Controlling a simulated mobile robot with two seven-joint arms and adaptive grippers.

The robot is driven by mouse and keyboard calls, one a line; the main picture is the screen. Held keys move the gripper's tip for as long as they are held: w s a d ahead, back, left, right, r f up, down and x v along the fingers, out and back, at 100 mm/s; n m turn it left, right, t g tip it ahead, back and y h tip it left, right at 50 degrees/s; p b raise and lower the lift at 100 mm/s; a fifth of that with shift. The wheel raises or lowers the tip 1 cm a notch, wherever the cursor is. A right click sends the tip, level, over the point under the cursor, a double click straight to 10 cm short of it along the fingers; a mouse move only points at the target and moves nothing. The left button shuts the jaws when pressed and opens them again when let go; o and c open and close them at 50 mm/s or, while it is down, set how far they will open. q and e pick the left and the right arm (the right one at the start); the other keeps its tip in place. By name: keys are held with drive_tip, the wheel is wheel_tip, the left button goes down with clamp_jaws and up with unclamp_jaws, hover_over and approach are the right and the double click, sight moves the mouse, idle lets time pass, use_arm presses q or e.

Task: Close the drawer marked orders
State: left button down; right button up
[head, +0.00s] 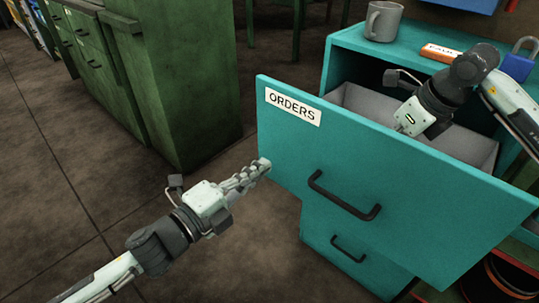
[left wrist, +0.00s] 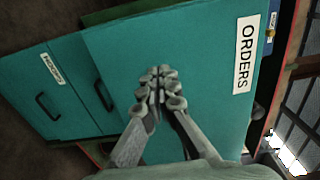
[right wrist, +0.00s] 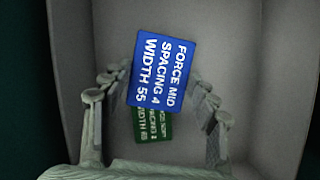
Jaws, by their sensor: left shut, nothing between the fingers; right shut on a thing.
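The teal drawer marked ORDERS (head: 400,205) stands pulled out of its cabinet, with a black handle (head: 343,197) on its front. Its front also shows in the left wrist view (left wrist: 205,55). My left gripper (head: 262,166) is shut and empty, its fingertips at the left edge of the drawer front below the label; I cannot tell whether they touch. My right gripper (right wrist: 163,85) is shut on a blue labelled block (right wrist: 160,68) over the open drawer. Its fingers are hidden behind the drawer front in the head view. A green labelled block (right wrist: 152,124) lies below, partly covered.
A mug (head: 383,21), an orange-and-white box (head: 440,53) and a blue padlock (head: 519,62) stand on the cabinet top (head: 345,40). A lower drawer (head: 335,240) is shut. A green cabinet (head: 185,80) stands at the left. The floor between is clear.

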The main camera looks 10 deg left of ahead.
sight(280, 154)
use_arm(q)
drive_tip(key=shift+x, duration=1.65)
use_arm(e)
drive_tip(key=shift+r, duration=0.25)
